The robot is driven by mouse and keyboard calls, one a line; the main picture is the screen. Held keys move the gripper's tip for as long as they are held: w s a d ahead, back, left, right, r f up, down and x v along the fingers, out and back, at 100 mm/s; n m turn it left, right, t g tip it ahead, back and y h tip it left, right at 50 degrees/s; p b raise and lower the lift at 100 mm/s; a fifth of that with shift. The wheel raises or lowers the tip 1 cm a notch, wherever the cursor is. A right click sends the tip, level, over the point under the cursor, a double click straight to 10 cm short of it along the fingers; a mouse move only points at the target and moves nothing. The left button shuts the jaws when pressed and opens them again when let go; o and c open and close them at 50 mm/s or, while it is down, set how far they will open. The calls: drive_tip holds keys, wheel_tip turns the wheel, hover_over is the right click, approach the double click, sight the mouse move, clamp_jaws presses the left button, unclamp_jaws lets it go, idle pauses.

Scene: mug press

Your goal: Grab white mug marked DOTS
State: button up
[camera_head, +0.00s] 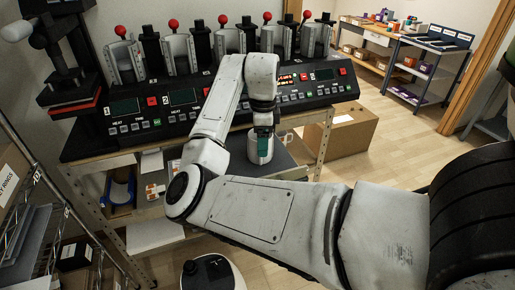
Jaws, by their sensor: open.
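A white mug (255,155) stands on the grey bench top in front of the press row. I cannot read any DOTS marking on it. My gripper (263,146) reaches down from above at this mug, and its teal-dark fingers overlap the mug's upper part in the picture. The gripper is open. I cannot tell whether a finger is inside the mug or in front of it. Part of a second pale object, perhaps another mug (287,138), shows just right of and behind the gripper.
A row of mug presses with red knobs (174,23) and a black control panel (183,97) runs along the back of the bench. A larger black press (62,60) stands at the left. A cardboard box (345,130) is on the floor to the right. Wire shelving (30,215) stands front left.

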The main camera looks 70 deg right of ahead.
drive_tip(key=shift+w+f+p, duration=0.2)
drive_tip(key=shift+f+p, duration=0.7)
drive_tip(key=shift+f, duration=2.4)
drive_tip(key=shift+c, duration=0.3)
drive_tip(key=c, duration=1.3)
drive_tip(key=shift+r, duration=0.1)
